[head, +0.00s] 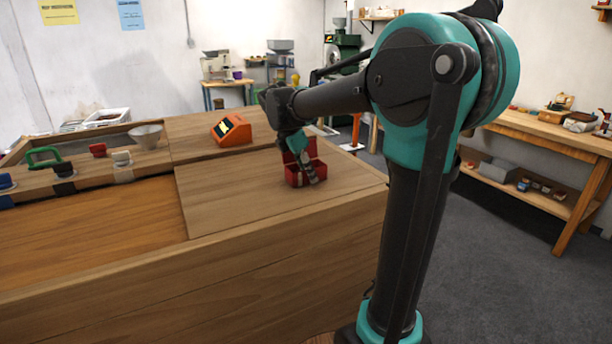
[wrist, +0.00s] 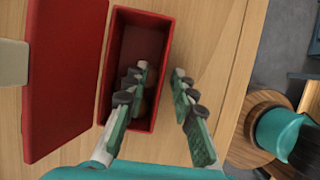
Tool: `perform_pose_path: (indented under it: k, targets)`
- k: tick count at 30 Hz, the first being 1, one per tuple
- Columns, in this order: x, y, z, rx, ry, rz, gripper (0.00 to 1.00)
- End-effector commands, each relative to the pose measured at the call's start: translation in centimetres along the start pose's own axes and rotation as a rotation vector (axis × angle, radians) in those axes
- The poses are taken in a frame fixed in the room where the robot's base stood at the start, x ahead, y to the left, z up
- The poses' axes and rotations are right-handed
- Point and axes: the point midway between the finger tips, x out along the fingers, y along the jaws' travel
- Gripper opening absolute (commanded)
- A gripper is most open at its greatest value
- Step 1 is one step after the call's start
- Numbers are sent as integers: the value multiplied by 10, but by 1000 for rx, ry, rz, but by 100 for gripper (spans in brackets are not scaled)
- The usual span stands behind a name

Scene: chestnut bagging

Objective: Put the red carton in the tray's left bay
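The red carton (head: 293,180) stands open on the right part of the wooden bench in the head view. In the wrist view the carton (wrist: 138,42) looks empty, with its red lid (wrist: 62,70) laid open to the left. My gripper (wrist: 160,73) is open at the carton's right wall. One finger is over the carton's inside and the other is outside that wall, with a gap between them. In the head view my gripper (head: 306,166) partly covers the carton. I cannot make out a tray with a left bay.
An orange device (head: 232,131) sits left of the carton. The bench top (head: 225,195) left of the carton is clear. The bench edge lies close on the right.

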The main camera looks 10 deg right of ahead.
Motion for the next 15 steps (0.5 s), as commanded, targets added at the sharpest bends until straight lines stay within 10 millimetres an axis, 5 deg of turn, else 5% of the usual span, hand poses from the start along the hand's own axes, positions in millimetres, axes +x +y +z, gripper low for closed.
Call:
perform_pose_path:
  k: [5, 15]
  targets:
    - [0, 0, 0, 0, 0, 0, 0]
    - [0, 0, 0, 0, 0, 0, 0]
